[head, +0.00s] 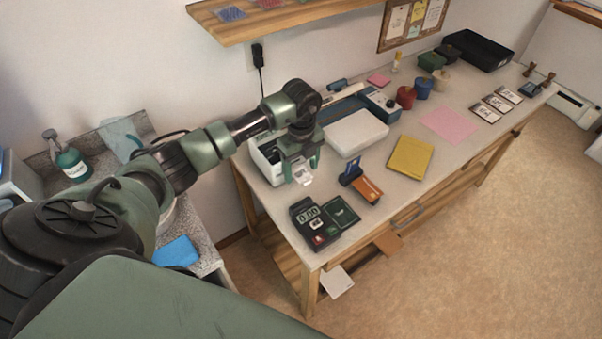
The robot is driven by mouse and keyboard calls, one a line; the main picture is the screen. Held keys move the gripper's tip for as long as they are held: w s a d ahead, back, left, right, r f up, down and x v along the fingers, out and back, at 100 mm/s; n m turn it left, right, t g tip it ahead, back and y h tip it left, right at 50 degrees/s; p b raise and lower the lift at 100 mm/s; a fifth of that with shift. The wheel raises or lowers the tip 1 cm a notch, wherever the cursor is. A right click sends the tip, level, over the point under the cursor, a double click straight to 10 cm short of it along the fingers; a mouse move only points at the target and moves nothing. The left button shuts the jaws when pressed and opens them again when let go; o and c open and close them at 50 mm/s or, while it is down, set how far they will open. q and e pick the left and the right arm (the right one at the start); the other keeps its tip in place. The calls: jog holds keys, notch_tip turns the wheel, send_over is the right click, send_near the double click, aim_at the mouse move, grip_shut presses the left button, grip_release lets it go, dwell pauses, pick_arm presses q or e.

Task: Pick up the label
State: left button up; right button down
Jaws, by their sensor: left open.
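A small white piece that looks like the label (302,176) shows at the front of a white box-shaped device (264,162) on the workbench. My left gripper (302,168) reaches in from the left and points down over the bench. Its green fingers are open, with the white piece showing between and just below them. I cannot tell whether a finger touches it. The gripper hides part of the white device. My right gripper is not in view.
A black scale-like device (324,222), an orange-and-blue tool (362,184), a white lidded box (356,132) and a yellow pad (410,158) lie near the gripper. A wooden shelf (285,22) overhangs behind. Bare bench shows right of the gripper.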

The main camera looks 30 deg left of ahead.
pick_arm(q)
jog(key=c, duration=1.5)
jog(key=shift+o, duration=0.2)
